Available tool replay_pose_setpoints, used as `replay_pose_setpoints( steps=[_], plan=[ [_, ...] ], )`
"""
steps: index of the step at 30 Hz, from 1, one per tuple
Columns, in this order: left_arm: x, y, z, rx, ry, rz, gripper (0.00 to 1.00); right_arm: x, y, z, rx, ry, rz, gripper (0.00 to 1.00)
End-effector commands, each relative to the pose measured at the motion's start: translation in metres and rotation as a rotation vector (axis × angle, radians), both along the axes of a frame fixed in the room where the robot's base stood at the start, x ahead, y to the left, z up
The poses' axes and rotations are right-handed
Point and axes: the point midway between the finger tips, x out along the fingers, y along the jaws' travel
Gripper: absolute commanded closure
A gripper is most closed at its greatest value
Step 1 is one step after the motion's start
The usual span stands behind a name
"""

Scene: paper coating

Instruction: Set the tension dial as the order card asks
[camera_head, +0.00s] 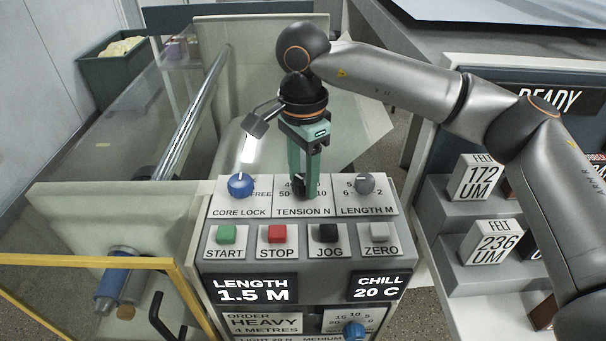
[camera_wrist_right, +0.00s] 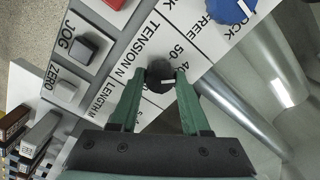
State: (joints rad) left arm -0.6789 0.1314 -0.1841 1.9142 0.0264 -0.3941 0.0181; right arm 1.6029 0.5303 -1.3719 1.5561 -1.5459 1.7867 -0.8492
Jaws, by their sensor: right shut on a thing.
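The control panel (camera_head: 209,243) stands in front of me. My right gripper (camera_head: 305,190) reaches down over the TENSION N dial and hides most of it in the head view. In the right wrist view the dark round tension dial (camera_wrist_right: 160,76) sits between the fingertips of my right gripper (camera_wrist_right: 160,84), which is shut on it. A pale pointer mark shows on the dial; the number it points at is unclear. The order card (camera_head: 265,325) reads ORDER HEAVY, 4 METRES; a line below, partly cut off, begins LIGHT 20 N, MEDIUM. My left gripper is not in view.
Beside the dial are the blue CORE LOCK knob (camera_head: 241,185) and grey LENGTH M dial (camera_head: 364,183). START (camera_head: 227,234), STOP (camera_head: 277,234), JOG (camera_head: 328,233) and ZERO (camera_head: 379,231) buttons lie in front. Displays read LENGTH 1.5 M and CHILL 20 C. Felt boxes (camera_head: 477,178) stand right.

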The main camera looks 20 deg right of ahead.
Motion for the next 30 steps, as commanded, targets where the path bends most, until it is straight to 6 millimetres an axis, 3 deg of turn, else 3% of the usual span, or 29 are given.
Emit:
replay_pose_setpoints(
  steps=[2, 3, 10, 20, 23, 30],
  plan=[
    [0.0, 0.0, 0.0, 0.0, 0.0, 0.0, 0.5, 0.0, 0.001, 0.001, 0.004, -0.002, -0.001, 1.0],
    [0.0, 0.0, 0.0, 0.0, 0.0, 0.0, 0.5, 0.0, 0.001, 0.001, 0.004, -0.002, -0.001, 0.5],
    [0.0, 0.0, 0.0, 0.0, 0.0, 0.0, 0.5, 0.0, 0.0, 0.001, 0.002, -0.002, -0.001, 0.24],
    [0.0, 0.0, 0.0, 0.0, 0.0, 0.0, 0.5, 0.0, 0.0, 0.005, 0.001, -0.002, -0.001, 0.23],
    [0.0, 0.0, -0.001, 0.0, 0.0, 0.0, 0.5, 0.001, 0.001, 0.016, 0.002, -0.003, -0.001, 0.23],
    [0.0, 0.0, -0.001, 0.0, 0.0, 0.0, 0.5, 0.001, 0.001, 0.068, 0.003, -0.005, -0.001, 0.23]
  ],
)
